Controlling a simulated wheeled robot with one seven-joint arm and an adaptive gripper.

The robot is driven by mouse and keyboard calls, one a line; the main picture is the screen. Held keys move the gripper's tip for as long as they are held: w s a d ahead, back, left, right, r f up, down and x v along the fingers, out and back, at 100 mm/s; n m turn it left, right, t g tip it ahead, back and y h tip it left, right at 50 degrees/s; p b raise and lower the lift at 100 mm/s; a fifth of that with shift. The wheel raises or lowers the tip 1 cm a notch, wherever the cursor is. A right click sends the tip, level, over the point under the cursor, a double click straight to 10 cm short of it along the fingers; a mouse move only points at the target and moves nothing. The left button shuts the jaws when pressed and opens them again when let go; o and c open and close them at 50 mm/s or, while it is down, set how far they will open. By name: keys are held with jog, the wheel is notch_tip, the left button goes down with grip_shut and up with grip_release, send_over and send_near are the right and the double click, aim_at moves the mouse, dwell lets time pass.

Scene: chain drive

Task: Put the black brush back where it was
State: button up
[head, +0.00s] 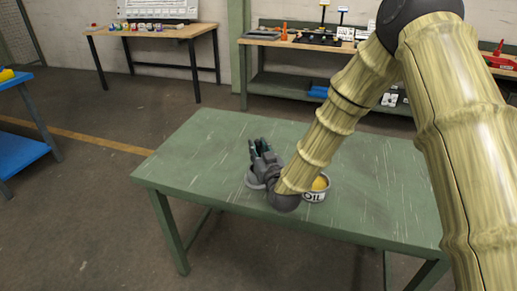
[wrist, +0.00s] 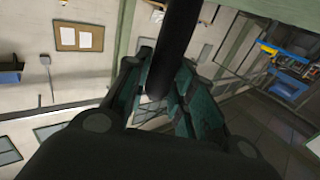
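My gripper (head: 262,148) is low over the green table, with its dark teal fingers pointing up and away. In the wrist view, a thick black rod, seemingly the handle of the black brush (wrist: 178,45), runs between the two fingers (wrist: 160,90), which close on it from both sides. Its bristles do not show. In the head view the brush cannot be told apart from the dark gripper. A grey round dish (head: 252,182) is just below and behind the gripper. An oil tin (head: 317,191) with yellow contents stands right of it, partly hidden by my arm.
The green table (head: 205,150) is bare on its left, and its right part lies partly behind my arm. Benches with tools (head: 285,42) and a wooden table (head: 150,32) stand at the back. A blue shelf (head: 18,150) is at the far left.

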jog(key=shift+o, duration=1.3)
jog(key=shift+r, duration=0.1)
jog(key=shift+s, duration=0.1)
jog(key=b+v, duration=0.2)
jog(key=v, duration=0.9)
jog(key=shift+s+d, duration=0.15)
jog(key=shift+s, duration=0.2)
jog(key=shift+r, duration=0.15)
